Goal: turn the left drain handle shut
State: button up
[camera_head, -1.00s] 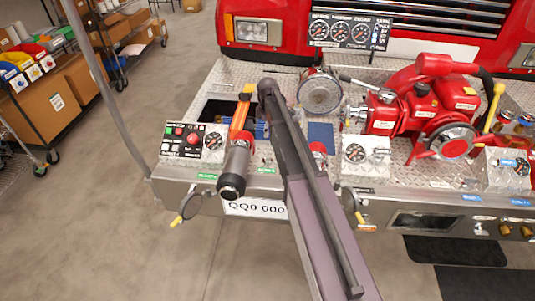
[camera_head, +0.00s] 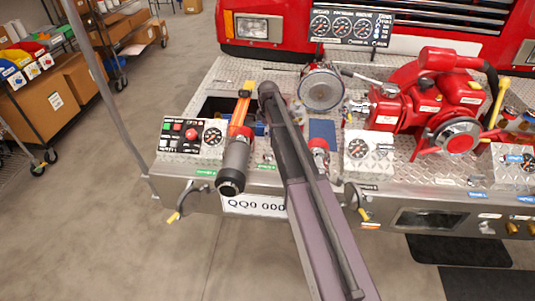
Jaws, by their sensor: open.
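The left drain handle (camera_head: 174,216) is a small lever with a yellow tip under the front edge of the steel bumper, left of the number plate. Its yellow tip points down and to the left. A similar yellow-tipped handle (camera_head: 363,214) hangs right of the plate. My arm reaches up from the bottom right across the middle of the bumper, with its dark upper end over the deck. I cannot make out my gripper's fingers. No part of my arm is seen touching the left handle.
A grey nozzle (camera_head: 234,165) on an orange hose sticks out over the bumper edge, right of a switch panel (camera_head: 182,135). A red pump (camera_head: 435,105) stands at the right. A grey pole (camera_head: 110,95) runs down the left. The floor in front is clear.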

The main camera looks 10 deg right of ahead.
aim_at(268, 149)
jog(key=shift+f+b, duration=4.5)
jog(key=shift+f, duration=0.3)
jog(key=c, duration=0.8)
jog(key=shift+a, duration=0.1)
